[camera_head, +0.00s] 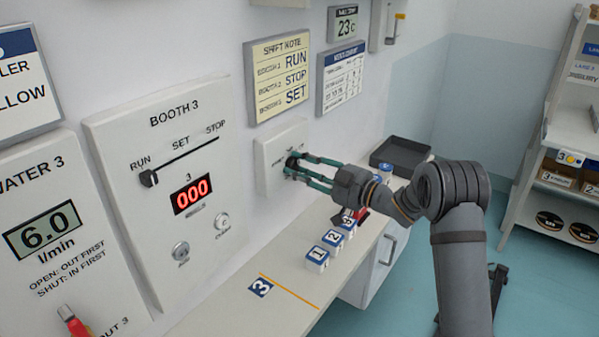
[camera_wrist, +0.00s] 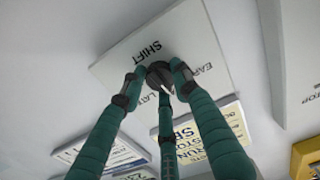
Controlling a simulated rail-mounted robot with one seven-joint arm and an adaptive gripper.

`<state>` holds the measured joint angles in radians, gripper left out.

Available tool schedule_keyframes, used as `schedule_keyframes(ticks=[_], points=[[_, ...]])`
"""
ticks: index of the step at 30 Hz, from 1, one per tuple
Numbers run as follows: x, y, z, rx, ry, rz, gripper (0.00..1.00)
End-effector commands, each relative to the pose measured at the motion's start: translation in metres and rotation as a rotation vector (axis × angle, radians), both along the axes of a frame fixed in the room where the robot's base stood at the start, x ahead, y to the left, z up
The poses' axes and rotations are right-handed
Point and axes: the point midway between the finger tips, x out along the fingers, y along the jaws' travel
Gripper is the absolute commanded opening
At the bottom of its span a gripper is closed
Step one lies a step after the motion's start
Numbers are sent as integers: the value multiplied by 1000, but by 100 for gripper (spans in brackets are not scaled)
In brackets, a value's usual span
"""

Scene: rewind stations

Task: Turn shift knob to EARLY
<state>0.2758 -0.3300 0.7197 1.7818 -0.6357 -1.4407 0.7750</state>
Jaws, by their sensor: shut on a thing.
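The shift knob (camera_wrist: 157,73) is a dark round knob on a white wall panel (camera_wrist: 115,68) marked SHIFT, EARLY and LATE. My gripper (camera_wrist: 160,72) is shut on the knob, one green finger on each side and a third finger below it. A pale pointer on the knob points down in the wrist view, between the words LATE and EARLY and nearer LATE. In the head view my gripper (camera_head: 293,165) reaches from the right to the panel (camera_head: 267,163) and mostly hides the knob.
The Booth 3 panel (camera_head: 130,128), with its slider and red display, is left of the shift panel. Numbered blocks (camera_head: 318,256) stand on the counter (camera_head: 235,312) below my gripper. A dark tray (camera_head: 402,152) lies behind. Shift note (camera_head: 278,75) hangs above.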

Motion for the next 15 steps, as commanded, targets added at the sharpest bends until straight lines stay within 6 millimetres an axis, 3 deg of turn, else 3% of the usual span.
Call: schedule_keyframes(ticks=[1,15], points=[[0,0,-7,-17,-28,1,4],[0,0,-8,-247,-389,1,4]])
